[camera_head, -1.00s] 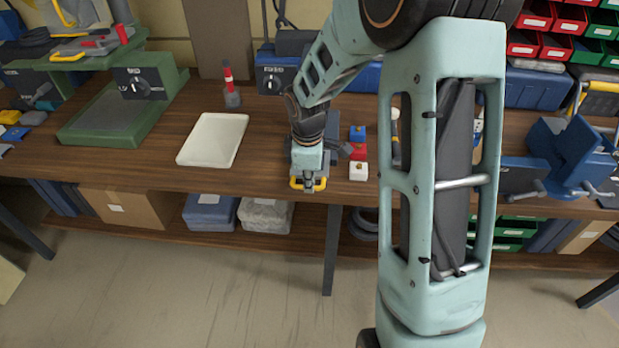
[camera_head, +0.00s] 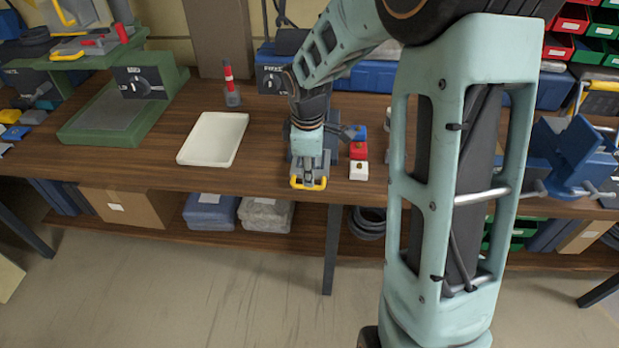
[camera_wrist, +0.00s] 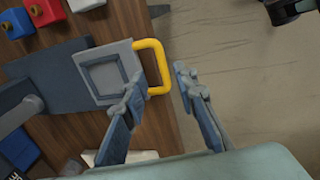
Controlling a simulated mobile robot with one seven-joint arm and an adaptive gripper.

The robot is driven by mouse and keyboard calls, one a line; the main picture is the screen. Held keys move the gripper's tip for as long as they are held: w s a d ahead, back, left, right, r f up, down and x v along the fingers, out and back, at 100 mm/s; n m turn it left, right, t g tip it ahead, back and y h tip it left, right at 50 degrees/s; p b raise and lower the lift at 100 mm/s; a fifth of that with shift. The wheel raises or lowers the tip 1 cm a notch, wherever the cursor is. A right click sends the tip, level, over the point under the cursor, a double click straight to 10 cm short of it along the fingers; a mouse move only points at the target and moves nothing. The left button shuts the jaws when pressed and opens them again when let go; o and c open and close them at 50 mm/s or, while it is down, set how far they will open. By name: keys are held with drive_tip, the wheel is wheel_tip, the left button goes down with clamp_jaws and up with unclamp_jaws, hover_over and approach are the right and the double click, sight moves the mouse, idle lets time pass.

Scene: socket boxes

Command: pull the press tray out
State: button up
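The press tray (camera_wrist: 103,72) is a light grey square plate with a recessed middle and a yellow loop handle (camera_wrist: 163,62). In the wrist view the tray lies against the dark grey press (camera_wrist: 45,85), its handle towards the table's front edge. In the head view the yellow handle (camera_head: 308,186) shows at the table edge below my wrist, which hides much of the press. My gripper (camera_wrist: 160,72) is open. Its fingertips appear on either side of the handle's outer bar, with gaps visible; I cannot tell their height relative to it.
Blue, red and white button blocks (camera_head: 358,152) stand just right of the press. A white shallow tray (camera_head: 213,139) and a green machine (camera_head: 125,110) are to the left. A blue vise (camera_head: 570,155) is at the right. The floor in front is clear.

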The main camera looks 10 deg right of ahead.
wheel_tip(320, 180, up, 8)
drive_tip(key=s, duration=0.1)
drive_tip(key=shift+s+a+f, duration=0.2)
idle(0.3)
